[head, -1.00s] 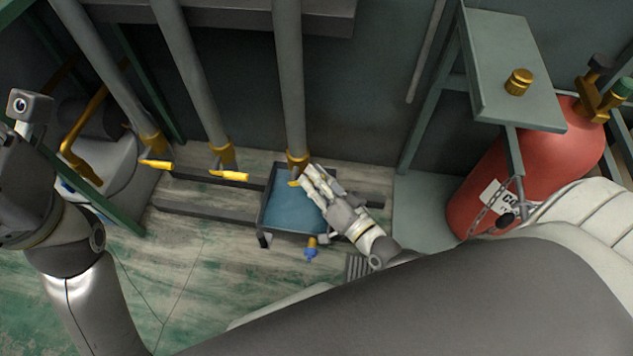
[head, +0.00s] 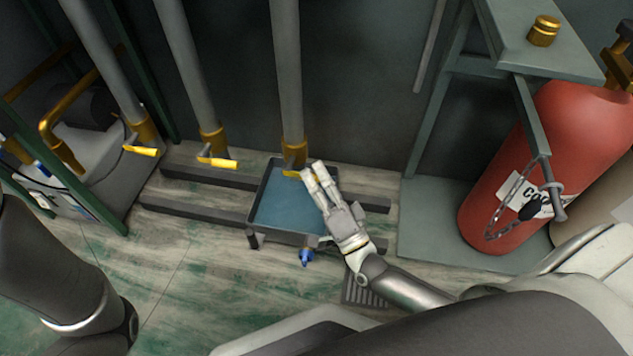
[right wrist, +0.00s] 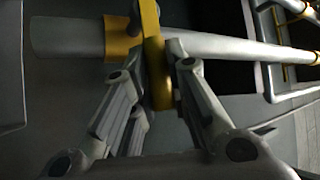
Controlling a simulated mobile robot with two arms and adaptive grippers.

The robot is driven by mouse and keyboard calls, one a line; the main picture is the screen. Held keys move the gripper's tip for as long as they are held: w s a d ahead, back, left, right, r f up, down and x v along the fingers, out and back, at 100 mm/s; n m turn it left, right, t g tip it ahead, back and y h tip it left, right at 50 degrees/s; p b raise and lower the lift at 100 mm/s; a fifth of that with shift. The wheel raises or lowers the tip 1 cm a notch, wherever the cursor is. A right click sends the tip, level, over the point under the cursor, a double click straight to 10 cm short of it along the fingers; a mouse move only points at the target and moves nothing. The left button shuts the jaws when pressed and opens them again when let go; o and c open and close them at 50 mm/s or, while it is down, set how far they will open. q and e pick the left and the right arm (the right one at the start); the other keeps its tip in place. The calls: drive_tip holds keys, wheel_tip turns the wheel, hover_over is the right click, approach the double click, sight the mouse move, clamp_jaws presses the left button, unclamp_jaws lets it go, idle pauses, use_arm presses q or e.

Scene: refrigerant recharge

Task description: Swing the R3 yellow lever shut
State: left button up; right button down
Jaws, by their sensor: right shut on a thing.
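Three vertical pipes carry yellow levers at brass valves. No R3 label is legible. The rightmost lever (head: 291,173) is mostly hidden by my right gripper (head: 312,171). In the right wrist view this yellow lever (right wrist: 155,62) lies crosswise to its pipe (right wrist: 235,47), between my right gripper's fingers, which are shut on it. The left lever (head: 141,150) and middle lever (head: 217,162) stick out sideways from their pipes. My left gripper is out of view; only my left arm's links show at lower left.
Dark rails (head: 195,209) run along the floor.

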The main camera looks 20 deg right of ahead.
drive_tip(key=shift+f+m+t+h+b, duration=0.25)
drive_tip(key=shift+m+t+h+b, duration=0.15)
drive_tip(key=c, duration=1.4)
unclamp_jaws()
drive_tip(key=shift+r, duration=0.15)
wheel_tip(320, 180, up, 10)
drive_tip(key=shift+f, duration=0.1)
